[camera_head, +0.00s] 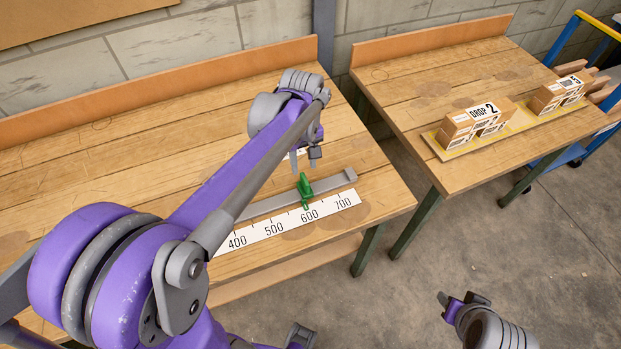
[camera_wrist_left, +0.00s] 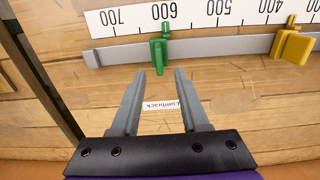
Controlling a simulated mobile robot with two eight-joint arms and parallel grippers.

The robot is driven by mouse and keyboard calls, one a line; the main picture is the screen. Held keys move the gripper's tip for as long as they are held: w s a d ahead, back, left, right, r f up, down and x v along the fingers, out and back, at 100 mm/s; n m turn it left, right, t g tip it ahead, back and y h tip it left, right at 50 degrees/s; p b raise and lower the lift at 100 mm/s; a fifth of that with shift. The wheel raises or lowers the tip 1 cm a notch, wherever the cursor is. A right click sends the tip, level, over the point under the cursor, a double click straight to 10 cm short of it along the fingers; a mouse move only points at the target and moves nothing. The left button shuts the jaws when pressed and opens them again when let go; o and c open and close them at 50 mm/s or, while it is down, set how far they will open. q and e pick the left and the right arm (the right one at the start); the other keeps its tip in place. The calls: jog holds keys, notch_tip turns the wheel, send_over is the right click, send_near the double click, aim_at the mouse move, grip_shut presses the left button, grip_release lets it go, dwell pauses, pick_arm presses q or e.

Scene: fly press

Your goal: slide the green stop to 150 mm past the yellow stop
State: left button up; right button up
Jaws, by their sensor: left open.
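The green stop (camera_head: 305,187) sits on a grey rail (camera_head: 335,184) on the left bench, with its pointer near the 600 mark of the white scale (camera_head: 272,228). In the head view my arm hides the yellow stop. My left gripper (camera_wrist_left: 160,72) is open and empty, its fingertips just short of the green stop and lined up with it. Part of my right arm shows at the lower right; its fingers are unclear.
A small white label (camera_wrist_left: 160,105) lies on the bench between my left fingers in the wrist view. The right bench (camera_head: 400,90) bears a yellow-edged board with boxes (camera_head: 476,122) and a DROP 2 sign. A blue and yellow cart (camera_head: 575,40) stands beyond. The rail right of the green stop is free.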

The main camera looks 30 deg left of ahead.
aim_at(304, 179)
pick_arm(q)
notch_tip(304, 179, down, 8)
jog(key=shift+w+f, duration=0.1)
dwell(0.4)
grip_shut()
dwell(1.2)
